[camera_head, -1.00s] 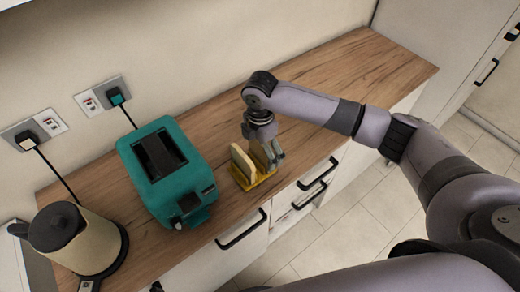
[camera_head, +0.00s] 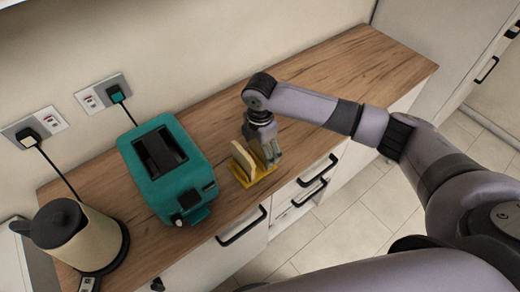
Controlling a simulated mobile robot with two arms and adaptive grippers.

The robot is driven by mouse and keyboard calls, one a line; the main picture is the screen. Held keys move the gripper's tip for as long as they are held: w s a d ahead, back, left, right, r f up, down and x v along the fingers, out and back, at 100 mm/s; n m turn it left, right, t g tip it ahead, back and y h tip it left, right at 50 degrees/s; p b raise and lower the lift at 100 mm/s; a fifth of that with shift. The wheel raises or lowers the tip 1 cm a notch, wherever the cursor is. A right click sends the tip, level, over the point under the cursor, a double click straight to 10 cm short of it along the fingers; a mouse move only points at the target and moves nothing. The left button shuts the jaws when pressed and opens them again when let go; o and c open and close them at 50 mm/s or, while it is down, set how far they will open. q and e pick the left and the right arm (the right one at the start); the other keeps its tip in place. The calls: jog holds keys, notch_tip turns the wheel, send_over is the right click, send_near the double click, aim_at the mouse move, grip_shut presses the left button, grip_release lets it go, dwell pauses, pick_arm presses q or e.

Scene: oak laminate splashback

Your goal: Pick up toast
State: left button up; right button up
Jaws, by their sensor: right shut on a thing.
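A pale slice of toast (camera_head: 241,161) stands tilted in a yellow toast rack (camera_head: 262,177) near the counter's front edge, just right of the toaster. My right gripper (camera_head: 275,156) points down at the rack from above, at its right side. It is shut on toast at the rack; its fingers partly hide what lies between them. I cannot tell whether the held toast is clear of the rack. My left gripper is not in view.
A teal toaster (camera_head: 168,170) with dark slots stands left of the rack. A beige kettle (camera_head: 88,245) stands at the far left. Sockets with plugged cords are on the wall. The wooden counter (camera_head: 365,72) is clear behind and right of my arm.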

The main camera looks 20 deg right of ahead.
dwell(0.3)
jog(key=shift+r, duration=0.15)
jog(key=shift+c, duration=0.4)
notch_tip(320, 180, up, 20)
jog(key=b, duration=0.2)
jog(key=shift+f+b, duration=0.2)
jog(key=shift+b, duration=0.15)
jog(key=c, duration=0.3)
